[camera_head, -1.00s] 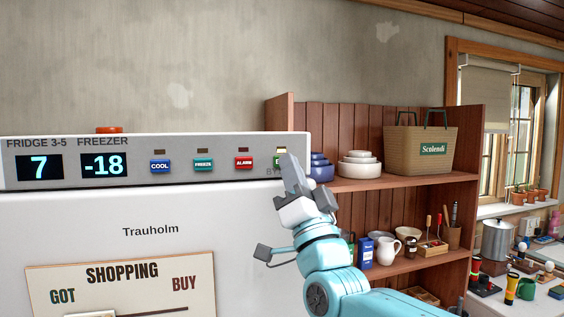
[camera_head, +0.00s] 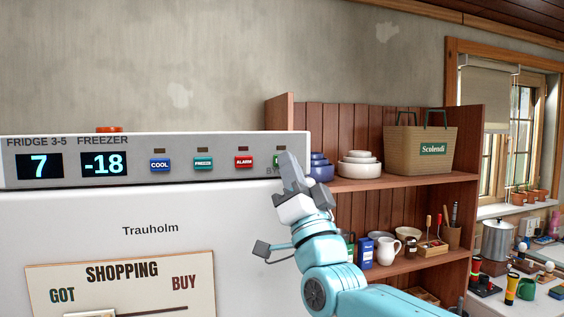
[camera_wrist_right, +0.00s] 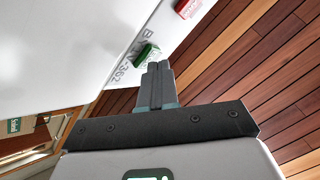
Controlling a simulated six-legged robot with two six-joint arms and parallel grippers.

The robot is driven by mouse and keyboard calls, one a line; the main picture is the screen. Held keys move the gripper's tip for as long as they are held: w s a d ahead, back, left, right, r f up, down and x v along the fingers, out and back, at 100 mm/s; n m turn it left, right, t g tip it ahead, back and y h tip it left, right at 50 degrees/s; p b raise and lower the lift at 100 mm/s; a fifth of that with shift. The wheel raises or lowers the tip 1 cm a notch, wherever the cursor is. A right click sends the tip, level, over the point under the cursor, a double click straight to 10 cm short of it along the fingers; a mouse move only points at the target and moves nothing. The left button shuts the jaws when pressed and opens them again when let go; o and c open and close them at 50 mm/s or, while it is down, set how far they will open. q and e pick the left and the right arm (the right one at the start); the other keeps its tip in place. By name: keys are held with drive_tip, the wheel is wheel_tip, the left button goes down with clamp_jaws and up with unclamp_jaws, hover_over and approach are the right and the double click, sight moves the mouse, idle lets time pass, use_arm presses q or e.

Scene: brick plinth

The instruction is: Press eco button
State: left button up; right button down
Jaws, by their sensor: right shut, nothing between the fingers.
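The fridge control panel (camera_head: 225,172) carries a row of buttons. At its right end a green button (camera_head: 277,160) is mostly hidden behind my right gripper (camera_head: 288,157); its label cannot be read. In the right wrist view the green button (camera_wrist_right: 146,54) stands just past the fingertips, very near or touching; I cannot tell which. My right gripper (camera_wrist_right: 158,66) is shut and empty, its fingers pointing at the panel. My left gripper is not in view.
Blue COOL (camera_head: 160,165), teal FREEZE (camera_head: 204,163) and red ALARM (camera_head: 244,162) buttons sit to the left, under dark lamps. Displays read 7 and -18. A wooden shelf (camera_head: 400,184) with bowls and a basket (camera_head: 421,155) stands at right.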

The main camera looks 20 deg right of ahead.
drive_tip(key=shift+s+b, duration=0.45)
drive_tip(key=s+b, duration=0.4)
drive_tip(key=s, duration=0.2)
drive_tip(key=shift+b, duration=0.4)
drive_tip(key=shift+d, duration=0.1)
